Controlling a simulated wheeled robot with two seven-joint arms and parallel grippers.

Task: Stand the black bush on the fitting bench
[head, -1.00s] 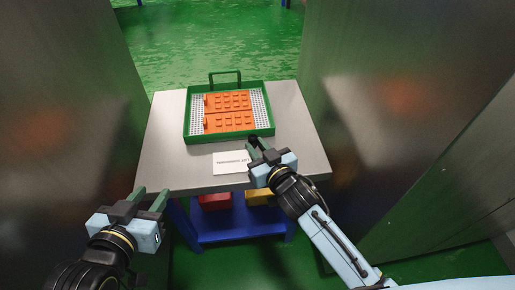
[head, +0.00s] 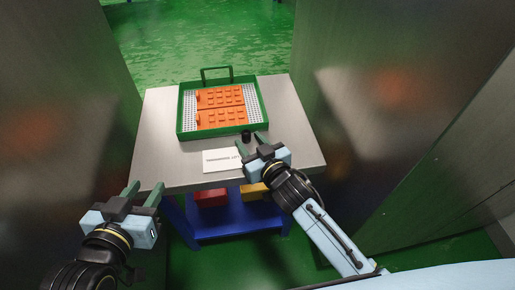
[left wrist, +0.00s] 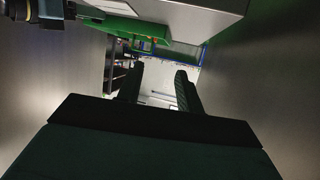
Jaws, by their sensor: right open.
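The black bush (head: 246,136) stands upright on the grey-topped fitting bench (head: 300,130), to the right of the white card and just in front of the green tray. My right gripper (head: 252,146) is open around or just short of the bush, its fingertips close to it; I cannot tell if they touch. My left gripper (head: 144,194) is open and empty, off the bench's front left corner. Its two fingers also show in the left wrist view (left wrist: 158,90), with nothing between them.
A green tray (head: 180,114) with orange studded blocks (head: 220,108) takes up the back of the bench. A white printed card (head: 222,160) lies near the front edge. A red bin (head: 210,197) and a yellow bin (head: 254,191) sit on the blue shelf below. Metal walls stand close on both sides.

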